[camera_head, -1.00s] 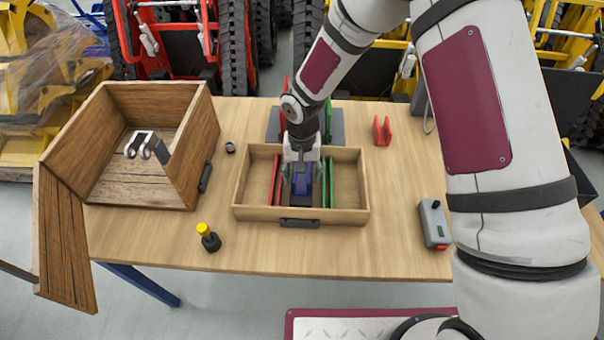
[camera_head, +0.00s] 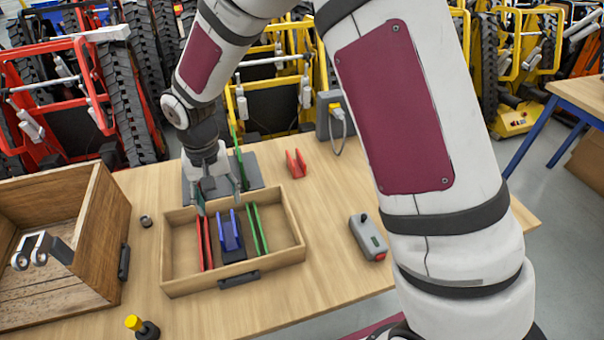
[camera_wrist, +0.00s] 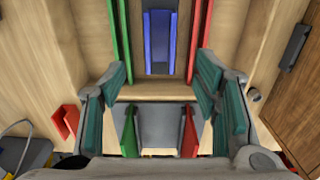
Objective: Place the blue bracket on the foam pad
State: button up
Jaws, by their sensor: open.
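The blue bracket (camera_head: 230,232) stands upright inside the wooden tray (camera_head: 296,247), between a red bracket (camera_head: 204,243) and a green bracket (camera_head: 257,229). A dark pad-like piece (camera_head: 234,256) shows beneath its front; I cannot tell for sure that this is the foam pad. My gripper (camera_head: 220,195) is open and empty, above the tray's far side and behind the blue bracket. In the wrist view, the fingers of my gripper (camera_wrist: 163,84) are wide apart, with the blue bracket (camera_wrist: 160,40) beyond them and nothing between the pads.
A grey plate (camera_head: 247,173) with a green upright lies behind the tray. A small red bracket (camera_head: 296,163) and a grey control box (camera_head: 368,237) stand to the right. An open wooden box (camera_head: 105,235) is at left. A yellow-topped knob (camera_head: 140,326) stands at the front.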

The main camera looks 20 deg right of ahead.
jog(key=s+d+r+t, duration=0.1)
jog(key=s+d+r, duration=0.2)
jog(key=d+r, duration=0.4)
jog(key=s+d+r+t, duration=0.1)
jog(key=s+d+r, duration=0.35)
jog(key=r, duration=0.45)
jog(key=s+d+r+t, duration=0.1)
jog(key=s+d+r, duration=0.2)
jog(key=s, duration=0.5)
jog(key=s+d+r+t, duration=0.1)
jog(key=s+d+r, duration=0.3)
jog(key=s, duration=0.4)
jog(key=shift+s+d+t, duration=0.2)
jog(key=shift+d+t, duration=0.2)
jog(key=shift+d, duration=0.45)
jog(key=shift+r, duration=0.15)
